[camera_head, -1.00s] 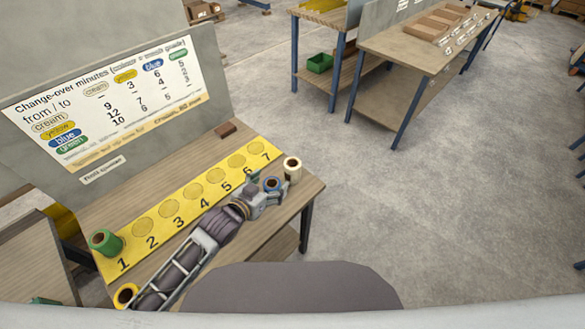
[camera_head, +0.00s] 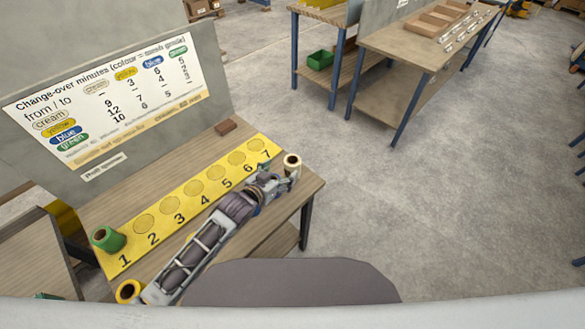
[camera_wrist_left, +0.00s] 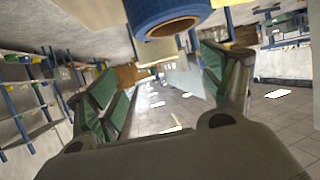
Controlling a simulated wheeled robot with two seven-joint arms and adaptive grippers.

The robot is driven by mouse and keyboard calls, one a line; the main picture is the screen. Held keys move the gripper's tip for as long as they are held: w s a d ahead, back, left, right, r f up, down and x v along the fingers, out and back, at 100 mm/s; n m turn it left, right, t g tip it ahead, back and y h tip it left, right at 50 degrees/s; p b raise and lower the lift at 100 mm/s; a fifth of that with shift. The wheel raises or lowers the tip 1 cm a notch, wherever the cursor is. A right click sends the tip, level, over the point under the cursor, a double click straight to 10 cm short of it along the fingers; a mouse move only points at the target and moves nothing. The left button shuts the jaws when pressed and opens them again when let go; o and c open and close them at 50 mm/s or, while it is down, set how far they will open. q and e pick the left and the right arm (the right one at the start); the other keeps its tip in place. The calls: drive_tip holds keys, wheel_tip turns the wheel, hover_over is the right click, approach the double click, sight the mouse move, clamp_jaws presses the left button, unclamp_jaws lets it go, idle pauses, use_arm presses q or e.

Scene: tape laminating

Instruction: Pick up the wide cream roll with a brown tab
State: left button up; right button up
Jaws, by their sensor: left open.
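The wide cream roll (camera_head: 292,166) stands upright at the right end of the workbench, beyond spot 7 of the yellow strip, its dark brown core showing on top. I cannot make out a brown tab. My left gripper (camera_head: 282,180) is just beside the roll on its near left side, with its fingers pointing at it. In the left wrist view my left gripper (camera_wrist_left: 168,88) is open, with two green-padded fingers spread apart. A pale cream surface shows between them; I cannot tell whether it is the roll. A blue roll (camera_wrist_left: 165,16) hangs into the top of that view.
A green roll (camera_head: 108,239) is on the yellow numbered strip (camera_head: 190,207) near spot 1. A yellow roll (camera_head: 128,291) is at the bench's front left. A small brown block (camera_head: 225,127) lies behind the strip, below the change-over board (camera_head: 110,95).

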sight(289, 165)
use_arm(q)
drive_tip(key=shift+x, duration=1.35)
drive_tip(key=shift+p+x, duration=0.4)
drive_tip(key=shift+x, duration=2.15)
drive_tip(key=shift+d, duration=0.15)
drive_tip(key=c, duration=1.1)
